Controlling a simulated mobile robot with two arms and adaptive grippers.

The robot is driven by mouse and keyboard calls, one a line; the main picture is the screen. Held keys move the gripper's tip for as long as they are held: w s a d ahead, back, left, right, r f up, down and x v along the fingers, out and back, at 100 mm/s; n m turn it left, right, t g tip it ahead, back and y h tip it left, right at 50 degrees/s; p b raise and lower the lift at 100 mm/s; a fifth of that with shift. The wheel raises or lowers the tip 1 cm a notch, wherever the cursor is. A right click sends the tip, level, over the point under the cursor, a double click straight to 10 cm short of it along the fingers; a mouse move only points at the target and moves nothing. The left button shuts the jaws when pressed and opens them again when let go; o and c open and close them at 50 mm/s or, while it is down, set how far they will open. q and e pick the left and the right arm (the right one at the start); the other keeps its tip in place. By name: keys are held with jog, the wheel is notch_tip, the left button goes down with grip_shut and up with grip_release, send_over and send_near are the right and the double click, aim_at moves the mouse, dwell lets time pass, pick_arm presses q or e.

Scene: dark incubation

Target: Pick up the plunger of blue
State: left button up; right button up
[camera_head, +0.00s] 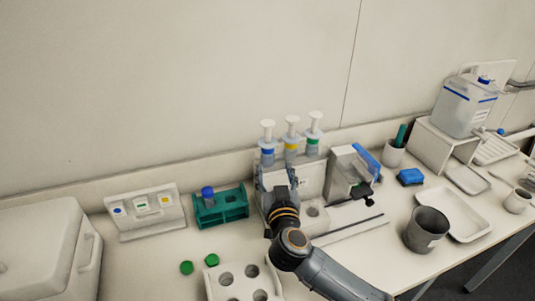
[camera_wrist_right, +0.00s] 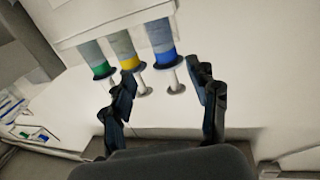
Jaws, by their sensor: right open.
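Three syringes with white plungers stand upright in a white rack (camera_head: 310,172): blue-banded (camera_head: 267,156), yellow-banded (camera_head: 291,147) and green-banded (camera_head: 313,142), left to right. The blue syringe's plunger (camera_head: 268,129) has a round white top. In the right wrist view the order is reversed, with the blue plunger (camera_wrist_right: 175,82) on the right beside the yellow plunger (camera_wrist_right: 144,86). My right gripper (camera_head: 277,173) is open in front of the rack, below the plunger tops. Its fingers (camera_wrist_right: 163,92) frame the blue and yellow plungers in the wrist view; neither visibly grips one. My left gripper is out of view.
A green tube rack (camera_head: 235,210) holds a blue-capped tube (camera_head: 208,196) to the left. Two green caps (camera_head: 187,267) lie in front, near a white holed block (camera_head: 222,293). A grey device (camera_head: 343,170), blue box (camera_head: 411,177) and dark beaker (camera_head: 427,229) stand right.

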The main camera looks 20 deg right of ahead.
aim_at(269, 154)
jog(key=w, duration=0.4)
jog(key=shift+w+d, duration=0.1)
jog(key=shift+d, duration=0.3)
jog(key=w, duration=0.5)
jog(key=shift+w+d+f+p, duration=0.15)
jog(key=shift+w+p, duration=0.2)
jog(key=shift+p, duration=0.05)
jog(key=shift+s, duration=0.15)
jog(key=shift+c, duration=1.3)
grip_shut()
